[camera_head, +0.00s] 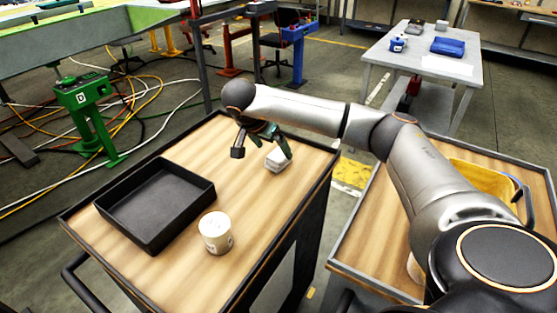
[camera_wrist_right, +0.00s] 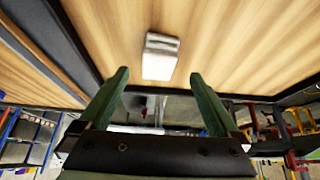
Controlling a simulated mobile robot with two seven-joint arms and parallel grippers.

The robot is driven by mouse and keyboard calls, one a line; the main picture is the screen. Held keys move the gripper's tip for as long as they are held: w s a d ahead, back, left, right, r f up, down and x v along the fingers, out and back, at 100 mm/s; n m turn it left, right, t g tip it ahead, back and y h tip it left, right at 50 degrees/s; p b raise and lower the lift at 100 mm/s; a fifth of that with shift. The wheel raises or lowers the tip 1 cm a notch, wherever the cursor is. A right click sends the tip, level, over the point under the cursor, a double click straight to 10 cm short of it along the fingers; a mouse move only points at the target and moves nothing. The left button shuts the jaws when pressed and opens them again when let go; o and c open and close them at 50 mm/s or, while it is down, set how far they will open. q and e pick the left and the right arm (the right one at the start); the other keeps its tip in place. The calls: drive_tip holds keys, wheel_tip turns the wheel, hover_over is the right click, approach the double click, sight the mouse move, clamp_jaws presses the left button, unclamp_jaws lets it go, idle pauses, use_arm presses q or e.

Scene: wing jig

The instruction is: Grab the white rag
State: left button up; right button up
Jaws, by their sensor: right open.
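The white rag (camera_head: 278,161) is a small folded bundle on the wooden cart top (camera_head: 240,195), near its right edge. It also shows in the right wrist view (camera_wrist_right: 160,58), upper middle, ahead of the fingertips. My right gripper (camera_head: 270,140) hangs close by the rag in the head view, a finger partly in front of it. In the right wrist view its two green fingers (camera_wrist_right: 160,82) are spread apart with nothing between them. The gap between the rag and the fingers is hard to judge. My left gripper is not in view.
A black tray (camera_head: 157,237) stands on the cart's left part, and a white tub (camera_head: 215,232) stands front of middle. A second cart (camera_head: 368,235) with a yellow bucket (camera_head: 485,180) is at the right. The cart top between tray and rag is clear.

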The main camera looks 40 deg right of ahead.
sight(279, 155)
drive_tip(key=shift+x, duration=2.7)
drive_tip(key=shift+s+d+r, duration=0.1)
drive_tip(key=shift+s, duration=0.05)
drive_tip(key=c, duration=1.4)
drive_tip(key=shift+c, duration=0.4)
drive_tip(key=shift+r, duration=0.1)
